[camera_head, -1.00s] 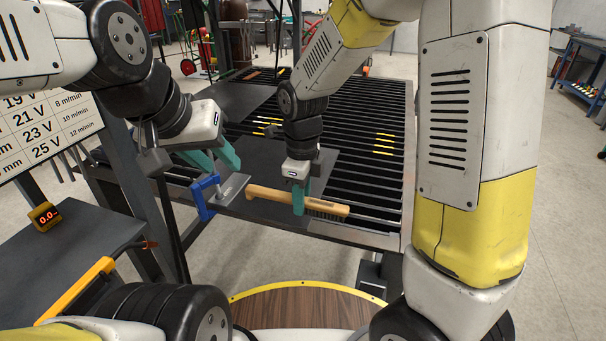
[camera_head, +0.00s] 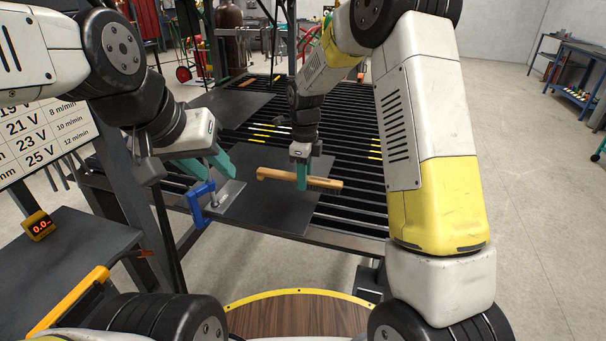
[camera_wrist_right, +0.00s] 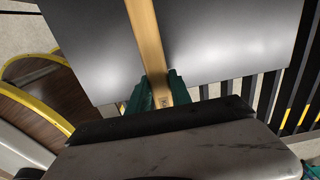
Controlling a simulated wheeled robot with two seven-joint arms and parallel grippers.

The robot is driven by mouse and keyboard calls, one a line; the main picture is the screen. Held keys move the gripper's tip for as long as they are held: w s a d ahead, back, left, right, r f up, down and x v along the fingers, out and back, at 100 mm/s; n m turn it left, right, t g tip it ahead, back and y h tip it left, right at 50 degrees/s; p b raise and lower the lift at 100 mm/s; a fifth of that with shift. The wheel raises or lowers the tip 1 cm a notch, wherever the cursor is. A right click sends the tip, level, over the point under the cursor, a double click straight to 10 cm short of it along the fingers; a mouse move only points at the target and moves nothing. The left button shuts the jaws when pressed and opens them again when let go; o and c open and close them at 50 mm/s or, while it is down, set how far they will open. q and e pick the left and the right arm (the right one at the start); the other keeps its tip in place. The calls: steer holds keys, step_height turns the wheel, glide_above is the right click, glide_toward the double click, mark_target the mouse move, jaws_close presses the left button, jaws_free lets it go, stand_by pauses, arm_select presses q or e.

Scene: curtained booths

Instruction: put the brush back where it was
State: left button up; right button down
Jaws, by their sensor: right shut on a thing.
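The brush (camera_head: 271,174) has a long tan wooden handle and a dark bristle strip on its right end. My right gripper (camera_head: 302,182) is shut on it near the middle, and the brush lies level across the green fingers above the dark metal plate. In the right wrist view the wooden brush (camera_wrist_right: 147,38) runs up from between the green fingers (camera_wrist_right: 160,92). My left gripper (camera_head: 215,166) is at the left, beside the blue clamp (camera_head: 199,203) on the plate's edge. Its green fingers look spread apart, with nothing visible between them.
The dark plate (camera_head: 265,213) lies on the black slatted table (camera_head: 345,195). Another plate (camera_head: 228,106) lies further back, with yellow-tipped slats nearby. A dark side table (camera_head: 75,262) with a small display (camera_head: 39,226) stands at the left.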

steer(key=shift+f, duration=1.2)
steer(key=shift+f, duration=0.15)
steer(key=c, duration=1.2)
jaws_free()
steer(key=shift+o, duration=0.2)
